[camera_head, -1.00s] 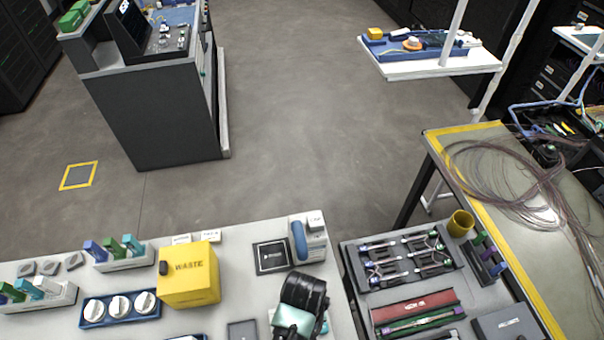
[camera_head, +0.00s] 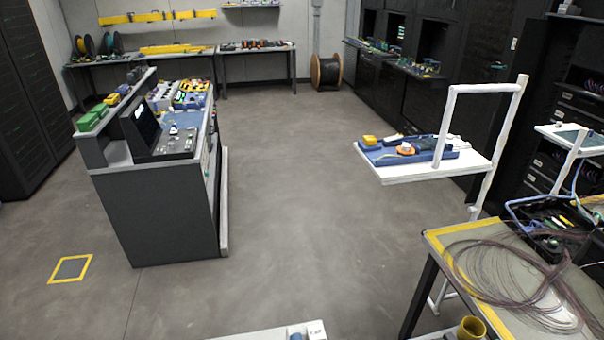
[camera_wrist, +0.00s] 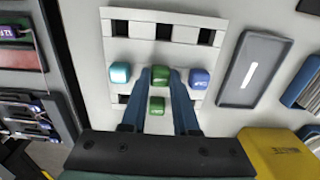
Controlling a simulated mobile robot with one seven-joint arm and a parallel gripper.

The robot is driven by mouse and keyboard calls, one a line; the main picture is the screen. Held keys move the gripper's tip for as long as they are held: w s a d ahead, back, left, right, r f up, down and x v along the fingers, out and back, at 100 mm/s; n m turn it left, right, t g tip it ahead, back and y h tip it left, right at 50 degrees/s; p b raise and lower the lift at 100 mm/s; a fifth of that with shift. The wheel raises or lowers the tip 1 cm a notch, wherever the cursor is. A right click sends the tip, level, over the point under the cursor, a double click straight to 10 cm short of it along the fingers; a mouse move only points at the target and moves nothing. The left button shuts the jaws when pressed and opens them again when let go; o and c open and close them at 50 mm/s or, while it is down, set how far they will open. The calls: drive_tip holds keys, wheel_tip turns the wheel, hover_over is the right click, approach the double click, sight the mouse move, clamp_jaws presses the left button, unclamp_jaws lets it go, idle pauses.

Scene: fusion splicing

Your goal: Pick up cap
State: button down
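In the wrist view, several small caps sit on a white board (camera_wrist: 143,14) with dark square openings. A teal cap (camera_wrist: 120,72) is at left, a green cap (camera_wrist: 160,76) in the middle and a blue-violet cap (camera_wrist: 199,77) at right. A second green cap (camera_wrist: 157,105) sits nearer. My gripper (camera_wrist: 160,72) has two blue fingers, spread apart, pointing down at the board. The middle green cap shows between the fingertips. I cannot tell whether the fingers touch it. The caps and my gripper are out of the head view.
In the wrist view, a grey tray (camera_wrist: 256,69) lies right of the board and a yellow box (camera_wrist: 282,150) is at lower right. In the head view, a grey console (camera_head: 160,215) stands left, a white shelf (camera_head: 425,170) right, with open floor (camera_head: 290,190) between.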

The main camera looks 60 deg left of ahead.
drive_tip(key=shift+r, duration=0.1)
wheel_tip(320, 180, up, 10)
idle(0.8)
